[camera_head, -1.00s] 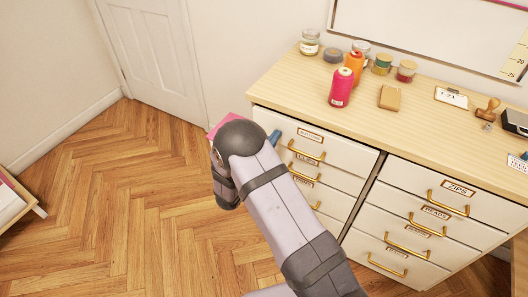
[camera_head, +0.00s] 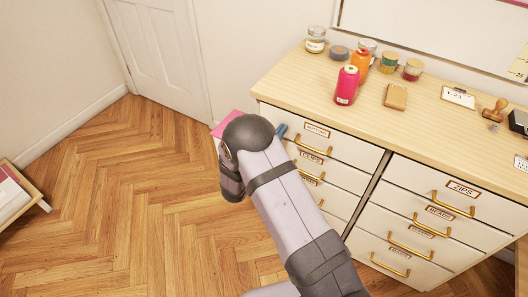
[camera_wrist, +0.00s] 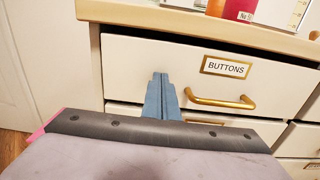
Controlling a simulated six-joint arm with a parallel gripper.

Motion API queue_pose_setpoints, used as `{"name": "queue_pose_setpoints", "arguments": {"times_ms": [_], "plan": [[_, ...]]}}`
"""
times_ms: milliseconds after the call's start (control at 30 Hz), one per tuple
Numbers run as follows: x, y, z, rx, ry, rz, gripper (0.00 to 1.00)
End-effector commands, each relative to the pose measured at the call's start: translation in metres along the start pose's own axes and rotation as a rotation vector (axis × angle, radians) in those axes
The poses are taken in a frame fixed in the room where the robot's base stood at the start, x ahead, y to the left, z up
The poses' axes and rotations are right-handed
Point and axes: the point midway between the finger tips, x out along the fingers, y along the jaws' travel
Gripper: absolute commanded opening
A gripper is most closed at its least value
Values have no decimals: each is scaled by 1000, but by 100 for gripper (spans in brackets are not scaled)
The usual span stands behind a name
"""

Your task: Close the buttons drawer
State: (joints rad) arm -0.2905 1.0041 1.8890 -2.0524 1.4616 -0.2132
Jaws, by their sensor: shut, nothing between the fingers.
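The buttons drawer (camera_head: 343,147) is the top drawer of the left column, with a cream front. Its BUTTONS label (camera_wrist: 226,68) and brass handle (camera_wrist: 220,101) show clearly in the wrist view. In the head view, only the blue tip (camera_head: 282,131) shows past my wrist.
More drawers lie below, and a right column holds the zips drawer (camera_head: 440,190). On the wooden top (camera_head: 300,80) stand a pink spool (camera_head: 347,86), an orange spool (camera_head: 361,62), several jars and a stamp (camera_head: 494,109).

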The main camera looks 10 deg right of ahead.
Motion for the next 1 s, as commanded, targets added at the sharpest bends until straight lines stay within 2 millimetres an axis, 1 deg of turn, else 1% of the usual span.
{"name": "queue_pose_setpoints", "arguments": {"times_ms": [33, 167, 400, 600, 700, 800, 1000], "plan": [[-9, 1, 0, -5, 3, 6, 0], [-32, 1, -1, -10, 6, 9, 0], [-81, 1, -4, -10, 7, 11, 0], [-113, 0, -3, -11, 7, 10, 0], [-124, 0, -3, -11, 7, 8, 0], [-131, 0, -3, -11, 8, 7, 0], [-135, -1, -3, -11, 8, 5, 0]]}}
